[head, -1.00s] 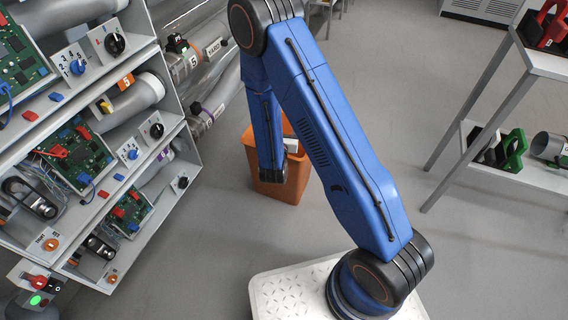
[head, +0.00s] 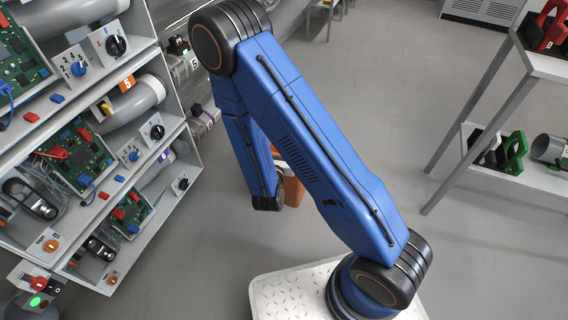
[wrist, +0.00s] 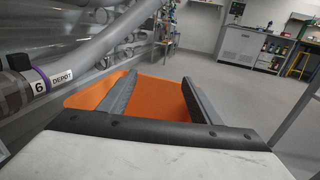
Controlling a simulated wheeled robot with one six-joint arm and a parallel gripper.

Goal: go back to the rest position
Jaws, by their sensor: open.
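My gripper (wrist: 160,80) shows in the wrist view as two dark fingers set well apart, with nothing between their tips. An orange bin (wrist: 155,97) lies beyond and below the fingers and fills the gap between them. In the head view my blue arm (head: 320,150) is bent, its upper part leaning to the left and its forearm hanging down. The gripper itself cannot be made out there. The arm hides most of the orange bin (head: 293,190).
A grey rack (head: 150,150) with circuit boards, knobs and tubes stands close on the left. A shelf (head: 535,170) with a green holder (head: 512,152) stands on the right. A pipe marked DEPOT (wrist: 62,77) is at the left in the wrist view. The floor between is clear.

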